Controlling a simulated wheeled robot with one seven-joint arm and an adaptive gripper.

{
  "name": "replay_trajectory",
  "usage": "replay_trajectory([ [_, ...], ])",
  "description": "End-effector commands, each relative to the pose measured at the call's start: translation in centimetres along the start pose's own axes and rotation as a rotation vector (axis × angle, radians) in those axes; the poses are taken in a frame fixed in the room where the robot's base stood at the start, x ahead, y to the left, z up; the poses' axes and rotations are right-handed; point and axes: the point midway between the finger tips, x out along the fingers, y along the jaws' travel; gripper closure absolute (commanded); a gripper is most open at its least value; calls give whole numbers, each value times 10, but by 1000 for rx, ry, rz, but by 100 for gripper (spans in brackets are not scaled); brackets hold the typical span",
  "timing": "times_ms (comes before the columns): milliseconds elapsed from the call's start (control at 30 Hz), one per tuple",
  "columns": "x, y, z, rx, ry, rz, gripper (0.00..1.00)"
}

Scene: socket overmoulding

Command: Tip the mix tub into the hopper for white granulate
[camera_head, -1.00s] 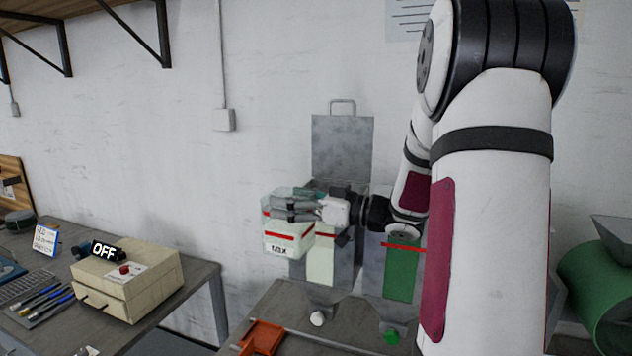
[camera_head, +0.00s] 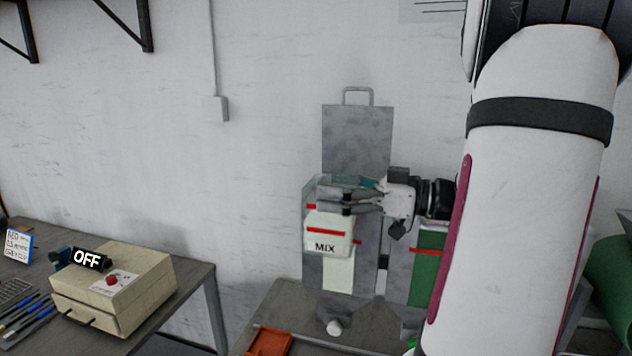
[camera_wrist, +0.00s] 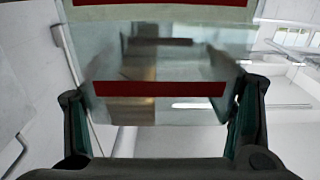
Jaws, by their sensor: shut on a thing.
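The mix tub (camera_head: 326,246) is a pale, see-through box with a red stripe and the word MIX. My gripper (camera_head: 345,196) is shut on it, fingers on its sides, and holds it in the air, roughly upright. The wrist view shows the tub's clear wall and red stripe (camera_wrist: 160,89) between my two fingers (camera_wrist: 160,118). The hopper for white granulate (camera_head: 312,272) is grey with a pale window (camera_head: 339,277). The tub appears in front of its upper part and hides its mouth; I cannot tell how far apart they are.
A raised grey lid (camera_head: 356,138) with a handle stands behind the tub. A grey hopper with a green window (camera_head: 427,262) stands close on the right. An orange tray (camera_head: 268,342) lies on the bench below. A beige box with an OFF sign (camera_head: 115,287) is on the left table.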

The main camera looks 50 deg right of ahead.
Motion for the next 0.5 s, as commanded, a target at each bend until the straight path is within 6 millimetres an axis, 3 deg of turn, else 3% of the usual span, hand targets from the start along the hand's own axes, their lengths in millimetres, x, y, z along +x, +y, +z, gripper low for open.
replay_trajectory([
  [267, -7, 4, 1, 83, 0, -4, 85],
  [500, -6, 22, 6, 288, -1, -3, 85],
])
